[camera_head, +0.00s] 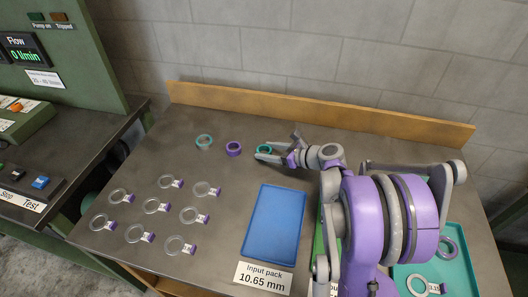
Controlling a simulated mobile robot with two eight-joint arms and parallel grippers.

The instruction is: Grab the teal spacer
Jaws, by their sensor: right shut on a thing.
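A teal spacer ring (264,149) is at the fingertips of my right gripper (268,153), near the back of the table. The gripper is shut on it, and the fingers hide part of the ring. I cannot tell whether the ring is lifted off the table. My left gripper is not in view.
Several clear rings with purple tags, such as this one (182,245), lie at the left. An empty blue tray (272,228) lies mid-table behind an "Input pack" label (264,277). A teal tray (467,235) at the right holds rings. A wooden ledge (240,106) borders the back.

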